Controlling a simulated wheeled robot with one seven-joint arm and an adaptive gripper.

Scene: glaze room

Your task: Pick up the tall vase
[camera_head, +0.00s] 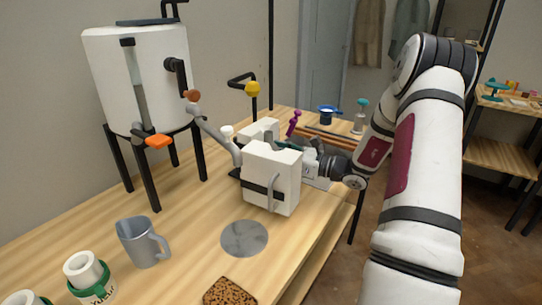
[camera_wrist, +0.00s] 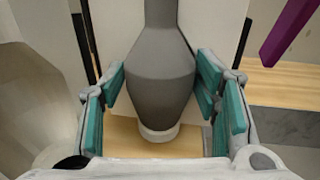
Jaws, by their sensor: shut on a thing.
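The tall vase (camera_wrist: 160,72) is grey, with a narrow neck, a wide body and a pale foot, and fills the middle of the wrist view. My gripper (camera_wrist: 163,82) has its teal pads on both sides of the vase's body and is shut on it. In the head view my gripper (camera_head: 292,147) reaches in from the right, partly hidden behind a white box-shaped machine. I cannot make out the vase there. I cannot tell whether its foot touches the table.
The white machine (camera_head: 270,175) with a handle stands close by my gripper. A purple object (camera_head: 293,122) is just behind; it also shows in the wrist view (camera_wrist: 290,32). A large white tank (camera_head: 145,80), a grey jug (camera_head: 142,243) and a grey disc (camera_head: 244,238) share the wooden table.

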